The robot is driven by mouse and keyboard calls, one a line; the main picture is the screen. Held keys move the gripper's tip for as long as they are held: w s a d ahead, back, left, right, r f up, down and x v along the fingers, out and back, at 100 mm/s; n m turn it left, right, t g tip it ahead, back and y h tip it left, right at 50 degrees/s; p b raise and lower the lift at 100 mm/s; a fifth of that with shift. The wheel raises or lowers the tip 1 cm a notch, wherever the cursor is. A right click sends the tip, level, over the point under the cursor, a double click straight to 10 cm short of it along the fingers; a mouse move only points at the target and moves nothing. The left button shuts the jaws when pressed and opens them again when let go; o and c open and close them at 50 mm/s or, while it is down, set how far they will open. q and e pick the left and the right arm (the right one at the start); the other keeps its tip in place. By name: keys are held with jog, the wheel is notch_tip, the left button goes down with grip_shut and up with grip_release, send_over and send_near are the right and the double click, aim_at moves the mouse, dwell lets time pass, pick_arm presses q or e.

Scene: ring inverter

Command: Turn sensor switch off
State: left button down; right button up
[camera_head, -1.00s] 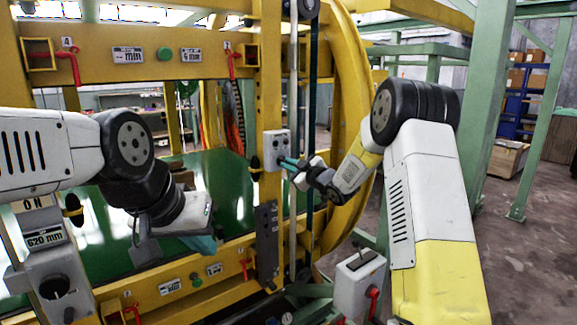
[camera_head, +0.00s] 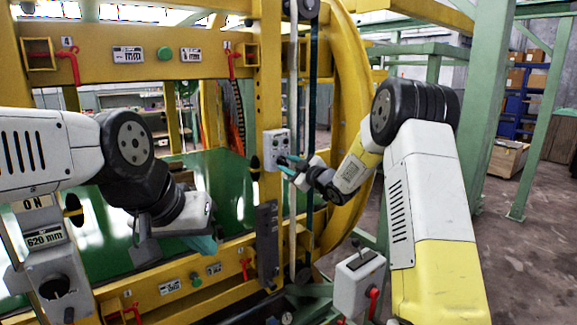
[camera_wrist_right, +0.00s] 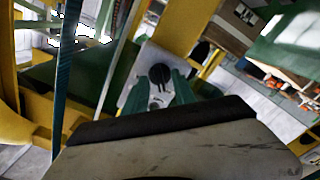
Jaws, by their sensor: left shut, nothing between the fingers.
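A small grey switch box (camera_head: 277,148) with dark knobs is fixed to the yellow post in the middle of the head view. In the right wrist view its pale face (camera_wrist_right: 138,72) shows a round black knob (camera_wrist_right: 159,73). My right gripper (camera_head: 284,161) is right in front of the box. Its green fingertips (camera_wrist_right: 160,84) are apart, with the black knob in line between them. I cannot tell whether they touch it. My left gripper (camera_head: 207,244) is shut and empty, pointing down over the green surface at left, far from the box.
A yellow frame (camera_head: 150,53) carries labels, green buttons and red handles. A large yellow ring (camera_head: 350,100) stands just behind my right arm. A white control box (camera_head: 356,287) with a lever is at the lower right. Green pillars and open floor lie further right.

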jog(key=v, duration=0.7)
jog(key=shift+s+d, duration=0.25)
jog(key=shift+s, duration=0.05)
jog(key=s+d+r+m+g+h, duration=0.2)
jog(key=s+d+r+m+h, duration=0.5)
jog(key=s+d+m+h, duration=0.4)
jog(key=s+a+f+m+g+y, duration=0.1)
jog(key=s+f+m+g, duration=0.1)
jog(key=s, duration=1.2)
jog(key=s+f+m+g+y, duration=0.1)
jog(key=s+f+g, duration=0.2)
jog(key=s, duration=1.2)
jog(key=shift+s+a+m+g+y, duration=0.2)
jog(key=shift+a+m+g+y, duration=0.15)
jog(key=shift+g, duration=0.35)
